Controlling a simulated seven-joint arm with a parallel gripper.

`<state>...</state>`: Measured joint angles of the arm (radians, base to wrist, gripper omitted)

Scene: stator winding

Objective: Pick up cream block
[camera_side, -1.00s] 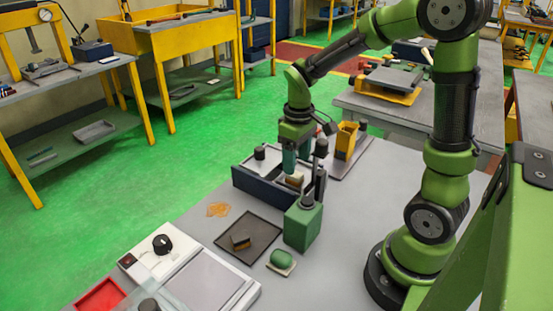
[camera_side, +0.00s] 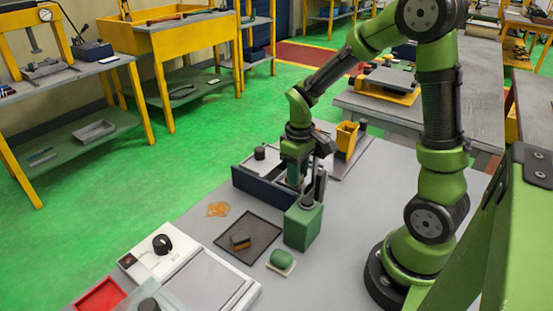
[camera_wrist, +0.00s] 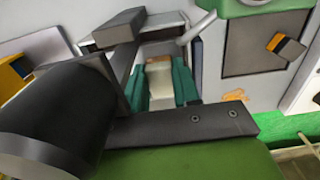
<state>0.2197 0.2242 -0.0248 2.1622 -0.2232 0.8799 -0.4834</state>
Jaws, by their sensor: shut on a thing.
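The cream block (camera_wrist: 161,85) shows in the wrist view as a pale piece with a brownish end, between the two teal fingers of my gripper (camera_wrist: 163,88). My gripper is shut on it, with one finger on each side. In the side view my gripper (camera_side: 295,182) points down into the right part of the dark blue tray (camera_side: 258,188). There the fingers and the green post stand hide the block. I cannot tell whether the block touches the tray floor.
A green box with dark posts (camera_side: 303,226) stands close in front of my gripper. A yellow holder (camera_side: 347,138) is behind, to the right. A dark mat (camera_side: 262,231) carries a small brown and black block (camera_side: 240,240).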

